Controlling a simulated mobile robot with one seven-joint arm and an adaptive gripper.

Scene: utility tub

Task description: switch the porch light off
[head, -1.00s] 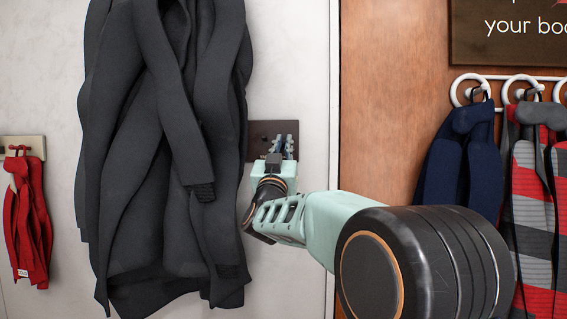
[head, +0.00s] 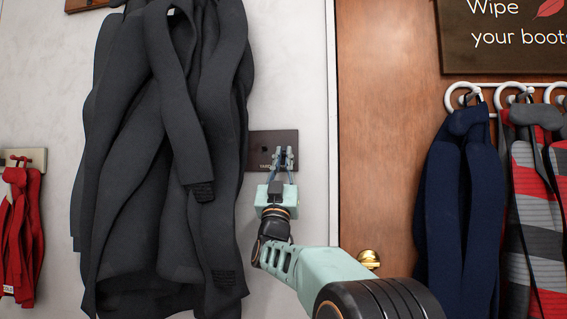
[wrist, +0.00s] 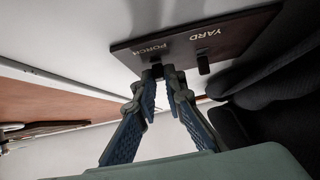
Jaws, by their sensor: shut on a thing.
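A dark brown switch plate (head: 259,141) is on the pale wall, right of the grey coat. In the wrist view the plate (wrist: 180,42) carries the words PORCH and YARD, each with a small dark switch. The porch switch (wrist: 156,70) is between the fingertips of my gripper (wrist: 159,82), which are closed on it. The yard switch (wrist: 203,64) stands beside them, clear of the fingers. In the head view my gripper (head: 284,159) reaches up to the plate's right part and hides the porch switch there. I cannot tell which way the porch switch is set.
A large dark grey coat (head: 160,160) hangs close to the plate's left edge. A wooden door (head: 385,150) with a brass knob (head: 368,259) is to the right. Navy (head: 462,200) and striped (head: 540,190) garments hang there. A red garment (head: 20,230) hangs at far left.

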